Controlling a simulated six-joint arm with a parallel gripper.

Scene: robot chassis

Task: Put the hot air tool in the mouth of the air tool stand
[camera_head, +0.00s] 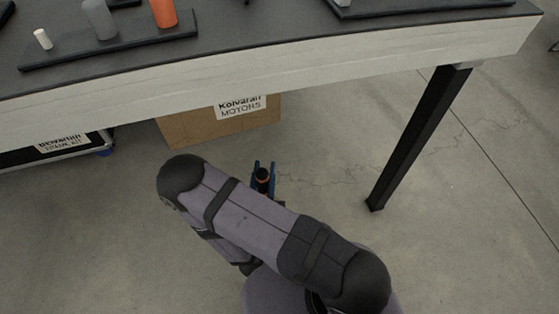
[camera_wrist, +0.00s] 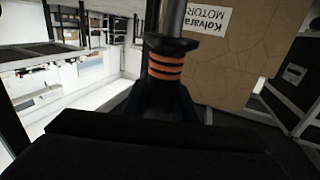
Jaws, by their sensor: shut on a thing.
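The hot air tool (camera_head: 263,175) is a dark cylinder with an orange ring, held between the blue fingers of my gripper (camera_head: 264,166). In the wrist view the tool (camera_wrist: 166,68) shows a dark body with several orange rings. My gripper is shut on it, in the open air in front of the table and below its top in the camera_head picture. My arm hides part of the gripper. I cannot make out the air tool stand or its mouth in either view.
A dark-topped table (camera_head: 330,30) crosses the top, with a black leg (camera_head: 418,140) at right. A black board (camera_head: 110,45) on it bears white, grey and orange cylinders. A cardboard box (camera_head: 190,128) and a black case (camera_head: 50,152) stand below. Floor right of my arm is clear.

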